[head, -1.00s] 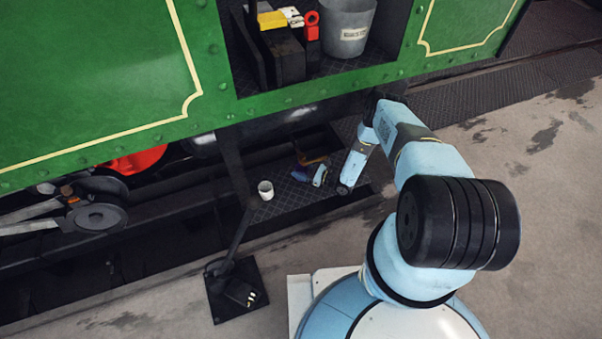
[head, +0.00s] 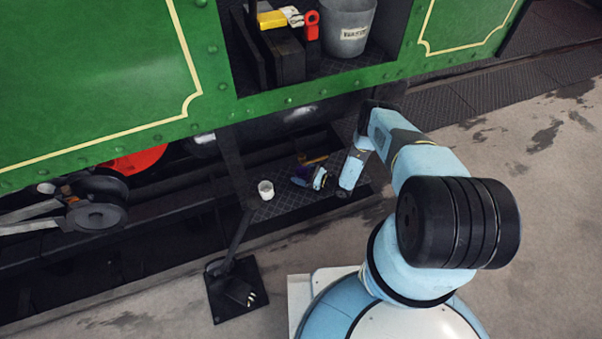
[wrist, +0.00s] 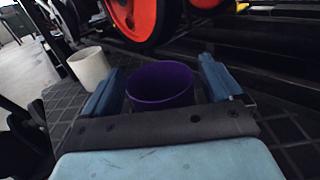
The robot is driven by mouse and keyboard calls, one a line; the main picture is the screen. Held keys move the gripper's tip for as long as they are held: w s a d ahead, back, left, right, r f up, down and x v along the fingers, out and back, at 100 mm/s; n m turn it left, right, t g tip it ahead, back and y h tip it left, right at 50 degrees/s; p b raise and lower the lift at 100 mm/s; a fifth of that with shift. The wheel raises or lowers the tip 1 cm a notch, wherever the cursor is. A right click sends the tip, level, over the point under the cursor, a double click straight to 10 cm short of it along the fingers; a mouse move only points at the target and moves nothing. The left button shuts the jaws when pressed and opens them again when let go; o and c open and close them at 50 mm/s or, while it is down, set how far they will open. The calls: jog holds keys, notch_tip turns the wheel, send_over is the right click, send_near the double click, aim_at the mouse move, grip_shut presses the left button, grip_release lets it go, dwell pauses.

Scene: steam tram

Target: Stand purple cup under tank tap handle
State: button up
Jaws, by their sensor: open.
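The purple cup (wrist: 160,88) stands upright between the two blue fingers of my gripper (wrist: 160,72) in the wrist view, with a small gap visible on each side. My gripper is open around it. In the head view the purple cup (head: 301,182) is a small dark patch on the tread plate, partly covered by my gripper (head: 315,179). A brownish-orange piece (head: 315,160), possibly the tank tap handle, shows just behind the cup; its shape is too small to be sure.
A white cup (head: 266,190) stands on the dark tread plate (head: 285,207) to the left; it also shows in the wrist view (wrist: 89,67). A dark post rises beside it. Red wheels (wrist: 135,18) are close behind. The green tram side (head: 100,80) overhangs the plate.

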jog(key=v, duration=1)
jog(key=shift+d+r, duration=0.1)
jog(key=shift+d, duration=0.1)
jog(key=shift+v, duration=0.9)
jog(key=shift+s+a, duration=0.1)
dwell(0.5)
